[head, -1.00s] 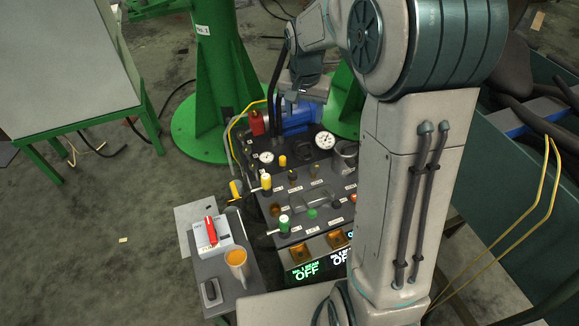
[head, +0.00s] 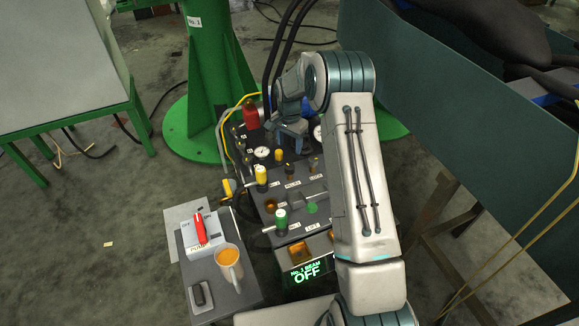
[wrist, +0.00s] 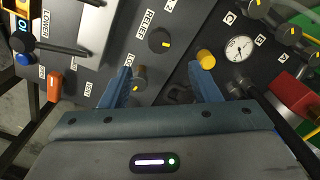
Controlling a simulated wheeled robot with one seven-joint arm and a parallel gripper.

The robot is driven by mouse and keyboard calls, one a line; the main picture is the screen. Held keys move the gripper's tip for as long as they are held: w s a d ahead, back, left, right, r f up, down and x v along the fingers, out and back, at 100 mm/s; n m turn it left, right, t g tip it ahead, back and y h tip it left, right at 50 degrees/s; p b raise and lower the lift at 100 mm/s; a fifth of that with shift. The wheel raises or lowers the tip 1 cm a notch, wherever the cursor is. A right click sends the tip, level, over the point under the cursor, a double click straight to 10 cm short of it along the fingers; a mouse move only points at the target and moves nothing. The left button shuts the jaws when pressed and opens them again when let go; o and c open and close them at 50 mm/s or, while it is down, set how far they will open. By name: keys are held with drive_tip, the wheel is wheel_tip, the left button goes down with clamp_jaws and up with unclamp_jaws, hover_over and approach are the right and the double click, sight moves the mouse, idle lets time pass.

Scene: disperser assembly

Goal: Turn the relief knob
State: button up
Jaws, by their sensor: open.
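The relief knob (wrist: 160,40) is a round black knob with a yellow mark, beside the RELIEF label (wrist: 148,24) in the wrist view. My gripper (wrist: 159,67) is open, its two blue fingers apart with nothing held between them. The relief knob appears just beyond the fingertips, between their lines, and not touched. A second dark knob with a yellow mark (wrist: 140,79) shows close to the left finger. In the head view my gripper (head: 288,133) hangs over the back of the control panel (head: 262,205); I cannot single out the relief knob there.
A yellow knob (wrist: 205,60) stands close to the right fingertip, near a white gauge (wrist: 238,48). A red part (wrist: 293,92) is farther right. In the head view, yellow-topped (head: 261,176) and green-topped (head: 281,218) levers rise from the panel.

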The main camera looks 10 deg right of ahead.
sight(290, 166)
wheel_tip(290, 166, down, 11)
drive_tip(key=shift+r+b, duration=0.1)
drive_tip(key=shift+b, duration=1.1)
drive_tip(key=c, duration=1)
